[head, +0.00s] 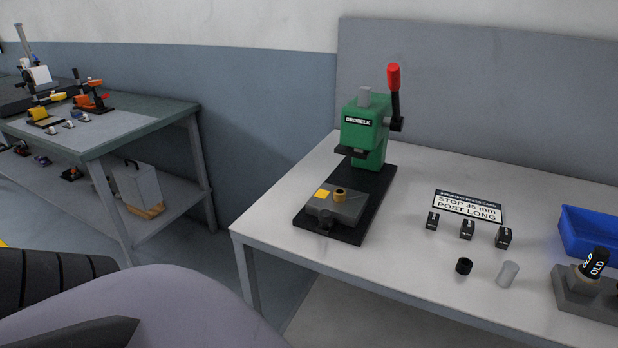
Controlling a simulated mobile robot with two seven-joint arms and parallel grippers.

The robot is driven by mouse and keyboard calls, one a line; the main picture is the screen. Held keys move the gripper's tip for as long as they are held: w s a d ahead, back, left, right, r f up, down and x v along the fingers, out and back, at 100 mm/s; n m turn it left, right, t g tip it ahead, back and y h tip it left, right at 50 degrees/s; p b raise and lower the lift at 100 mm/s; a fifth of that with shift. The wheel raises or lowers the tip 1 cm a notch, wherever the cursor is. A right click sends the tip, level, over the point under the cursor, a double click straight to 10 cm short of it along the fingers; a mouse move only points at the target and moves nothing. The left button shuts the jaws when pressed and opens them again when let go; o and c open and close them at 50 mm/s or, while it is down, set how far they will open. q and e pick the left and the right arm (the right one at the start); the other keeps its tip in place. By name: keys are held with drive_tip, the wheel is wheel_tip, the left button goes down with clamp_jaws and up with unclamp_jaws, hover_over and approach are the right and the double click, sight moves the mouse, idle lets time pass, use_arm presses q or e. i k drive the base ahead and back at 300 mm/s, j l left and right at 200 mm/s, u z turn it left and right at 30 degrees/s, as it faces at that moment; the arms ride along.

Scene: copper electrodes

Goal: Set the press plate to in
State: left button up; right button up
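The green press (364,132) stands on a black base (377,190) on the right table, with a red-knobbed lever (394,78) pointing up. The grey press plate (339,207) sits at the front end of the base, out from under the press head. It carries a yellow square (322,194) and a small brass ring (340,194). A dark knob (325,222) is at its front edge. Neither of my grippers shows in the head view; grey and black parts of my own body fill the lower left corner.
On the right table (420,271) are a sign card (468,206), several small black blocks (467,229), a black cap (464,266), a clear cylinder (508,273), a blue bin (590,232) and a grey holder (583,298). Another bench (128,126) with tools stands left, across a gap.

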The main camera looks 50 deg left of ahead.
sight(322, 203)
drive_tip(key=u, duration=1.35)
